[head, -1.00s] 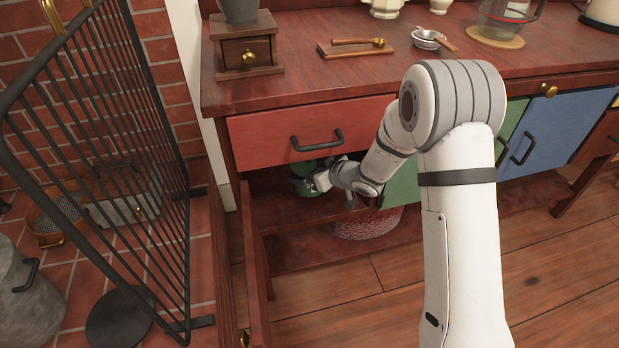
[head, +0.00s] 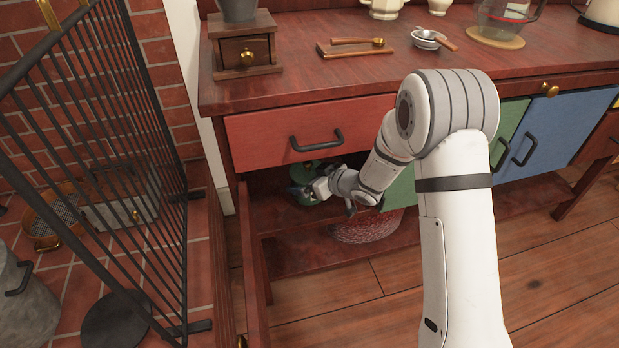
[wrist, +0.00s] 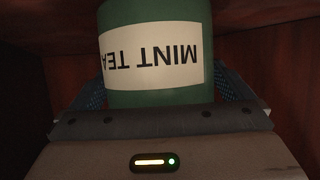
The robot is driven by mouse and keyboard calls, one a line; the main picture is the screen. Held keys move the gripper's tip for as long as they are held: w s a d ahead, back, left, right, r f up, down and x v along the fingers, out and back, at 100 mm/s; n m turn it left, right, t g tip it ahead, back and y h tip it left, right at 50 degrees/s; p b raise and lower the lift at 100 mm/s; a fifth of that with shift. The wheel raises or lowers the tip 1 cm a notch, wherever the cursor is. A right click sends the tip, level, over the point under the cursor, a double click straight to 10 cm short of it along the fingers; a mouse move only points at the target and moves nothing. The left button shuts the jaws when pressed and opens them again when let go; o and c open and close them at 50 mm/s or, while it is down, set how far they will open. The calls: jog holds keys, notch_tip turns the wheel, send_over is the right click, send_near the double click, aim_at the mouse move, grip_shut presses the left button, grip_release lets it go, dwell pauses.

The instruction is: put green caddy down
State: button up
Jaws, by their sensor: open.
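The green caddy (wrist: 150,85) fills the upper middle of the wrist view; its pale label reads "MINT TEA" upside down there. In the head view the caddy (head: 304,169) shows in part inside the open cupboard below the red drawer, with my gripper in front of it. My gripper (head: 303,191) is open, with a dark finger on each side of the caddy in the wrist view. The caddy's base is hidden, so I cannot tell how it meets the shelf (head: 275,217).
The red drawer front (head: 270,136) is close above my wrist. The open cupboard door (head: 255,265) stands at the left. A speckled reddish round thing (head: 368,228) sits on the lower shelf to the right. A black metal screen (head: 110,150) stands further left.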

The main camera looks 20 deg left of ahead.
jog(key=p+v, duration=0.2)
jog(key=v, duration=0.4)
jog(key=shift+d+r, duration=0.25)
jog(key=shift+s+d+r+p, duration=0.15)
jog(key=shift+s+d+p, duration=0.15)
jog(key=shift+d, duration=0.1)
